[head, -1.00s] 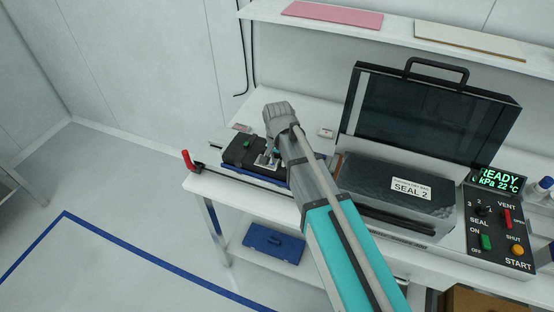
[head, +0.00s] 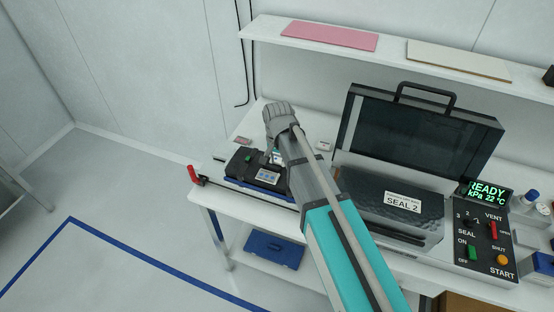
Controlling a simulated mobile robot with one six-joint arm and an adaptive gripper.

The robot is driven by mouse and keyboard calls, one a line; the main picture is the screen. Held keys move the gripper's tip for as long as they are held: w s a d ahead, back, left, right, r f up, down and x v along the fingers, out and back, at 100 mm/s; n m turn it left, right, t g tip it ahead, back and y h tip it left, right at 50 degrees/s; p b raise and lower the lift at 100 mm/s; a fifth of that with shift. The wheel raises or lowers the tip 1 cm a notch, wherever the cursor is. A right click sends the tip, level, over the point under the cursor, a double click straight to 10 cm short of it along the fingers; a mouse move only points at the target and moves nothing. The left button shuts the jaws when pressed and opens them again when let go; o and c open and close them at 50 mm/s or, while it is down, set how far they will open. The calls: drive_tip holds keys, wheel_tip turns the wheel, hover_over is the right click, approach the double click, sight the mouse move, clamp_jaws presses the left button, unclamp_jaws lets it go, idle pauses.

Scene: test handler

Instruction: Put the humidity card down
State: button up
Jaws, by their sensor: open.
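The humidity card (head: 268,175), a small pale card with blue marks, lies face up on the black tray (head: 236,166). The tray has a blue lower edge and sits on the white bench. My gripper (head: 275,158) is just behind the card, over the tray, and appears apart from it. It is open; my wrist and forearm hide part of its fingers and the tray's right side.
A sealer (head: 390,205) with a raised dark lid and control panel (head: 485,240) stands to the right. Small flat items lie behind the tray, at left (head: 242,140) and right (head: 324,146). A red handle (head: 193,174) is at the bench's left end. A shelf (head: 395,50) runs above.

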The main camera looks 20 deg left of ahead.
drive_tip(key=shift+r+p, duration=1.8)
drive_tip(key=shift+r, duration=0.3)
drive_tip(key=s+d, duration=0.2)
drive_tip(key=d, duration=1.6)
drive_tip(key=s+d+n, duration=0.1)
drive_tip(key=s+d, duration=0.2)
drive_tip(key=d, duration=1.5)
drive_tip(key=shift+s+d, duration=0.25)
drive_tip(key=shift+s, duration=0.1)
wheel_tip(320, 180, down, 6)
drive_tip(key=b, duration=0.6)
drive_tip(key=shift+a+f, duration=0.1)
